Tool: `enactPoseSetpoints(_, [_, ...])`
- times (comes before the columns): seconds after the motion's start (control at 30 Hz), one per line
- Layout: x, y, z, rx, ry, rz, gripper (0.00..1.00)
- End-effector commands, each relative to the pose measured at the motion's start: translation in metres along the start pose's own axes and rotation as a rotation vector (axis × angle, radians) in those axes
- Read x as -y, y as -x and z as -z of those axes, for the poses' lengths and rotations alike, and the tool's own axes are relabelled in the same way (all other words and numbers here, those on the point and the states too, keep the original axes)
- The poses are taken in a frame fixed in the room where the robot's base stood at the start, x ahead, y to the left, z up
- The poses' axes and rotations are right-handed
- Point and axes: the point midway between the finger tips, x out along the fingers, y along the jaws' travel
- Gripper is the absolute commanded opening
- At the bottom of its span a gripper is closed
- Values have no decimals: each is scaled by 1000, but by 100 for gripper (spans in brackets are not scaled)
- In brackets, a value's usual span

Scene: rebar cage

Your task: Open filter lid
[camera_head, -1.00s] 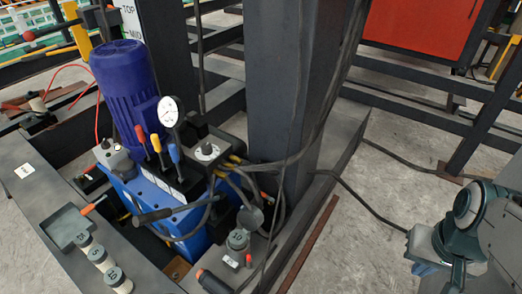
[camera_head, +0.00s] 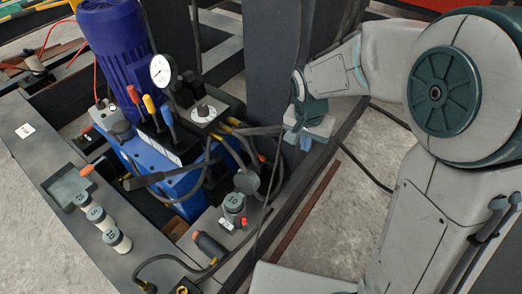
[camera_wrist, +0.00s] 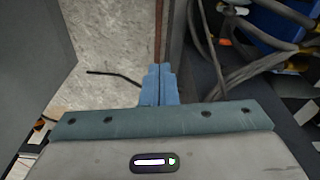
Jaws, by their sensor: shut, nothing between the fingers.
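A grey cylinder (camera_head: 234,203) with a dark number on its top stands at the front right corner of the blue power unit, and looks like the filter. A round grey disc (camera_head: 246,182), which looks like its lid, is tilted just behind it; I cannot tell whether the two are joined. My gripper (camera_head: 305,143) hangs to the right of and beyond them, clearly apart. It is shut and empty, and its blue fingers meet in the wrist view (camera_wrist: 160,72). The wrist view shows no clear sight of the filter or lid.
The blue unit (camera_head: 165,165) carries a purple motor (camera_head: 117,45), a gauge (camera_head: 161,70) and coloured levers. Black hoses (camera_head: 262,130) run close by the disc. A dark column (camera_head: 275,60) stands behind. Several numbered cylinders (camera_head: 100,218) and a small tray (camera_head: 70,187) lie at left.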

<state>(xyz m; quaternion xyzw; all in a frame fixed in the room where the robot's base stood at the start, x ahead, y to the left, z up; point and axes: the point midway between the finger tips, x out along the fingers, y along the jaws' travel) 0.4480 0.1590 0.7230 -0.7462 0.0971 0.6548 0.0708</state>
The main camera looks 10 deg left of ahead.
Motion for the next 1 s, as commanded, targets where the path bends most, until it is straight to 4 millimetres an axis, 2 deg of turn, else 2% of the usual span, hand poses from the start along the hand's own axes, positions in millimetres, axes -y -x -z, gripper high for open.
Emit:
enactPoseSetpoints(0.03, [26, -15, 0, 1, -8, -5, 0])
enactPoseSetpoints(0.2, [95, -54, -8, -13, -80, -7, 0])
enactPoseSetpoints(0.3, [124, -72, -15, -19, -112, -6, 0])
enactPoseSetpoints(0.4, [143, -85, -22, -24, -136, -4, 0])
enactPoseSetpoints(0.5, [152, -92, -25, -26, -150, -3, 0])
enactPoseSetpoints(0.67, [155, -109, -26, -26, -155, -3, 0])
enactPoseSetpoints(1.0, [154, -170, -24, -26, -154, -3, 0])
